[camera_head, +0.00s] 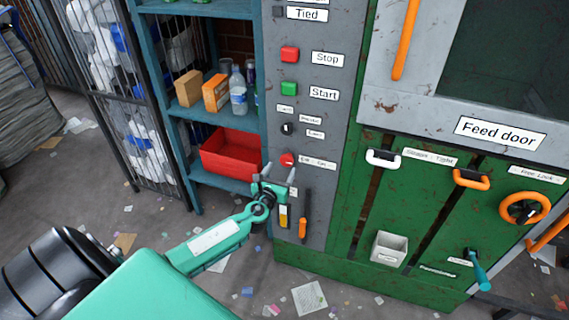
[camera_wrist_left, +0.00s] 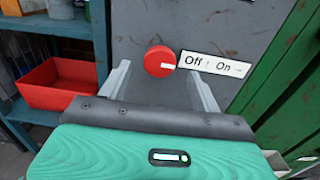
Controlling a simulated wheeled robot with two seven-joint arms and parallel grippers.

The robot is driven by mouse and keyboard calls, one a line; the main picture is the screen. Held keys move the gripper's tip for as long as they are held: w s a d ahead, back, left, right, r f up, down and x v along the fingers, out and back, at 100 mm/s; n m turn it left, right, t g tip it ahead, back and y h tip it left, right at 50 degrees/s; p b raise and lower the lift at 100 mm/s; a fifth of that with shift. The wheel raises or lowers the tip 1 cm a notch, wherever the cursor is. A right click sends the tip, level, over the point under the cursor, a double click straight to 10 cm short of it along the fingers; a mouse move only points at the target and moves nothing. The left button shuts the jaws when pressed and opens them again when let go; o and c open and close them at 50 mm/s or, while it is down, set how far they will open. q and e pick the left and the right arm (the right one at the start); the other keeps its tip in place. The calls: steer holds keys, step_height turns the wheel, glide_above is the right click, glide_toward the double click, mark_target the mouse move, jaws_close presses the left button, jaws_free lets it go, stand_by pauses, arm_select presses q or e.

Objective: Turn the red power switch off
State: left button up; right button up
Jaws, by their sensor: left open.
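The red power switch (camera_head: 287,160) is a round red knob low on the grey control panel. In the left wrist view the knob (camera_wrist_left: 160,62) has a white mark on its right side, towards a label (camera_wrist_left: 215,66) reading "Off" and "On". My left gripper (camera_head: 279,176) is open, just below the knob in the head view. In the left wrist view its two fingers (camera_wrist_left: 160,82) stand to the left and right of the knob. I cannot tell whether they touch it. My right gripper is not in view.
Above are a red Stop button (camera_head: 290,54), a green Start button (camera_head: 289,88) and a small black knob (camera_head: 287,128). A lever with an orange grip (camera_head: 303,228) is close by on the right. A blue shelf with a red bin (camera_head: 230,153) stands left.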

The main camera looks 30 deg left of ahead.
mark_target(286, 161)
arm_select(q)
steer(key=shift+x, duration=2.15)
steer(key=c, duration=0.9)
steer(key=shift+c, duration=0.2)
